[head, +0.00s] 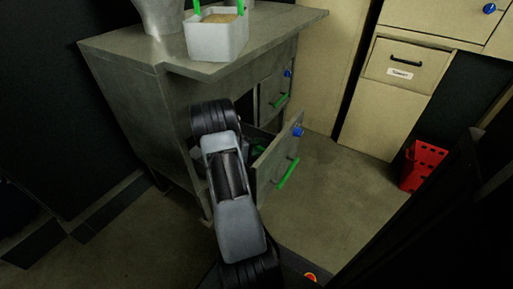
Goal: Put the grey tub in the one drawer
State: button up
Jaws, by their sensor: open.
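The grey tub (216,42) stands upright on the metal worktop at the top of the head view. It holds a pale, grainy fill, and green uprights rise from two of its sides, cut off by the frame's top edge. Below the worktop, a lower drawer (279,159) is pulled out, with a green bar handle and a blue knob on its front. Something green shows inside it, partly hidden by my arm. A drawer above it looks shut. My arm reaches up in front of the cabinet, but my gripper is not in view.
The metal worktop (268,39) also carries a metal funnel-shaped part (160,15) left of the tub. A beige cabinet with a labelled drawer (403,65) stands at right. A red perforated bin (424,165) is on the floor. The floor right of the open drawer is clear.

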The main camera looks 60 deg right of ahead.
jog(key=shift+r, duration=0.25)
jog(key=p+v, duration=0.3)
jog(key=v, duration=0.9)
jog(key=s+a+r+n+t+y, duration=0.1)
jog(key=a+r+t+y, duration=0.2)
jog(key=a, duration=0.7)
jog(key=s+a+r+n+t+y, duration=0.1)
jog(key=s+a+r+t+y, duration=0.1)
jog(key=a+r+y, duration=0.5)
jog(key=s+a+r+n+t+y, duration=0.1)
jog(key=a+r+t+y, duration=0.3)
jog(key=a, duration=1.1)
jog(key=shift+s+a+r+n+y, duration=0.25)
jog(key=shift+s+r+n+y, duration=0.15)
jog(key=shift+s+r, duration=0.3)
jog(key=shift+w+r, duration=0.15)
